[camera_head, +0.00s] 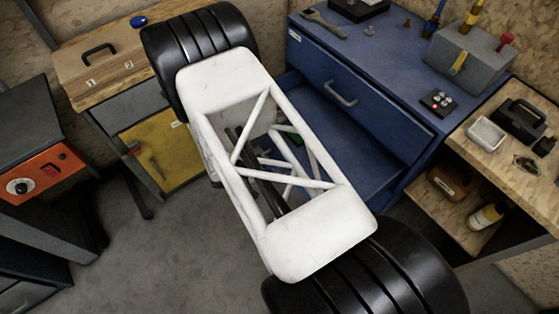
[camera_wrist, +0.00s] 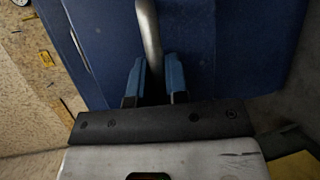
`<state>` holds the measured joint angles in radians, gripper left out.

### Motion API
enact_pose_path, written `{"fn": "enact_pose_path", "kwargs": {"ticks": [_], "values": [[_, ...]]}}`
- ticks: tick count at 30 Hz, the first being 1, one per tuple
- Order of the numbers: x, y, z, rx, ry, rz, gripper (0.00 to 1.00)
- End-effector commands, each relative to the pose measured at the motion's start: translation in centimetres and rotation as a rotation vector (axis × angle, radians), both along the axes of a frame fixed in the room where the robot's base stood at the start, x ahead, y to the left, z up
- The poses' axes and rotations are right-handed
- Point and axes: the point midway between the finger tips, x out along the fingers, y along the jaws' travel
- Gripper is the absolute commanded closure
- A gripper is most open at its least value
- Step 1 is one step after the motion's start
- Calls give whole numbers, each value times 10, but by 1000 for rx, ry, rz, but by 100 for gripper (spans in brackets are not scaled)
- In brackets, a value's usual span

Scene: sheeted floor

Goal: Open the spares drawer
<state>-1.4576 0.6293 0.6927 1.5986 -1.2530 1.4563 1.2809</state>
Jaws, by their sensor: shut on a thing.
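A blue cabinet (camera_head: 300,45) stands at the upper middle of the head view. Its upper drawer (camera_head: 375,112) has a grey bar handle (camera_head: 341,93) and looks closed. Below it, a blue lower drawer (camera_head: 370,165) appears pulled out, partly hidden by my white arm link. No label naming the spares drawer is readable. In the wrist view my gripper (camera_wrist: 154,75) has its two blue fingers on either side of a grey bar handle (camera_wrist: 148,25), shut on it, in front of a blue surface. The head view hides my gripper behind the arm.
A grey box (camera_head: 470,55) with tools and a small black device (camera_head: 438,102) are on the cabinet top. A wooden shelf unit (camera_head: 460,140) stands close at right. A wooden-topped bench (camera_head: 90,65) with a yellow door (camera_head: 165,155) stands at left. Grey floor lies between.

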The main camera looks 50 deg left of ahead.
Motion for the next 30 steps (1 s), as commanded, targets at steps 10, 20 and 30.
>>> {"fn": "enact_pose_path", "kwargs": {"ticks": [10, 20, 30], "values": [[-4, 1, 0, 1, 1, 1, 100], [-4, 1, 0, 1, 1, 0, 60], [-6, 1, 0, 1, 1, 0, 60]]}}
